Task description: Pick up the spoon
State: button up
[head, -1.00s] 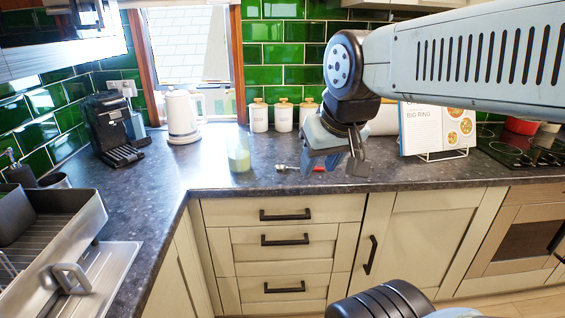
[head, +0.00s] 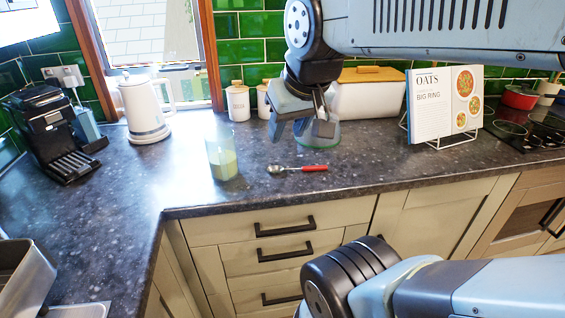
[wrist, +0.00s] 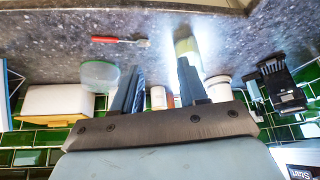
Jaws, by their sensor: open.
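The spoon (head: 297,169) lies flat on the dark speckled counter, its metal bowl to the left and its red handle to the right. In the wrist view the spoon (wrist: 119,40) is near the top, with the red handle to the left. My gripper (head: 299,133) is open and empty above the counter, appearing just above the spoon in the head view. In the wrist view its two fingers (wrist: 156,75) are spread apart, and the spoon is beyond and to the left of them.
A glass with pale green contents (head: 222,160) stands left of the spoon. A greenish clear bowl (wrist: 99,75) stands behind it, partly hidden by my gripper in the head view. A cookbook on a stand (head: 443,105), a white kettle (head: 144,108) and a coffee machine (head: 52,135) stand farther off.

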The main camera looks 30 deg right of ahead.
jog(key=shift+o, duration=0.5)
jog(key=m+g, duration=0.6)
jog(key=m, duration=1.6)
send_over(306, 167)
notch_tip(306, 167, down, 10)
notch_tip(306, 167, down, 13)
jog(key=shift+w+f, duration=0.1)
jog(key=shift+f, duration=0.05)
grip_shut()
